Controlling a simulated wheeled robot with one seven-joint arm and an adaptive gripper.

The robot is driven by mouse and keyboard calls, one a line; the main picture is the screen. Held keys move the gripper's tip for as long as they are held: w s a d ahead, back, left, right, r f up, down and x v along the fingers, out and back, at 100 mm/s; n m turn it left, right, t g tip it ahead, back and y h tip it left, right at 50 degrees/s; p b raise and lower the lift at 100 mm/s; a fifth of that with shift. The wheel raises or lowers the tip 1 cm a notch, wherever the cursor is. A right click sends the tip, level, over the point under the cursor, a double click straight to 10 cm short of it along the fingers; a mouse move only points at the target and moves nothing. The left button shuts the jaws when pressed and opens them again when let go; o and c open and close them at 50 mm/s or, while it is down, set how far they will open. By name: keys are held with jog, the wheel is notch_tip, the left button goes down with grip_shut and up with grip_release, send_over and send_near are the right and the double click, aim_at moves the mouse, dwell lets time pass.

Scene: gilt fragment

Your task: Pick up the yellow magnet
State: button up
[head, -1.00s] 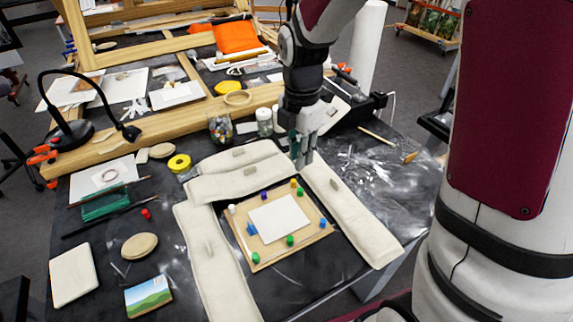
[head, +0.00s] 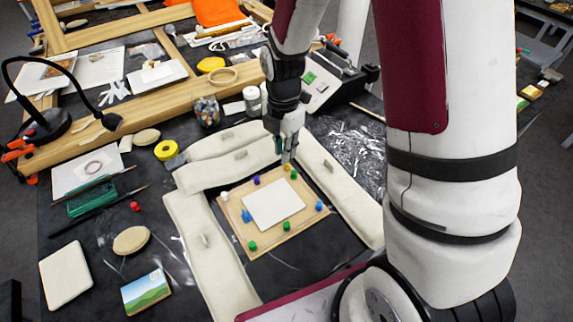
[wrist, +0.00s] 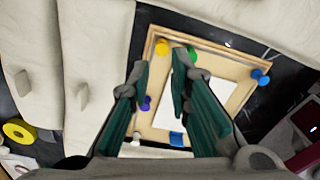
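The yellow magnet (head: 287,167) stands at the far edge of a wooden frame (head: 238,212) with a white panel in its middle. It also shows in the wrist view (wrist: 162,46), just beyond the gap between my fingertips. My gripper (head: 286,156) points down close above the far edge of the frame. In the wrist view my gripper (wrist: 161,65) is open, with its teal-padded fingers apart and nothing between the tips. A green magnet (wrist: 193,55) stands right beside the yellow one, close to the right fingertip.
Other magnets surround the panel, including a purple one (head: 256,180) and a blue one (head: 319,206). Pale sandbags (head: 210,255) lie around the frame. A jar (head: 207,110) and yellow tape roll (head: 166,150) stand farther back. A desk lamp (head: 45,120) is at left.

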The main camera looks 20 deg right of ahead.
aim_at(287, 166)
jog(key=shift+w+d+f, duration=0.1)
jog(key=shift+d+f, duration=0.1)
jog(key=shift+f, duration=1.1)
jog(key=shift+d+f, duration=0.2)
jog(key=shift+f, duration=1.05)
jog(key=c, duration=0.4)
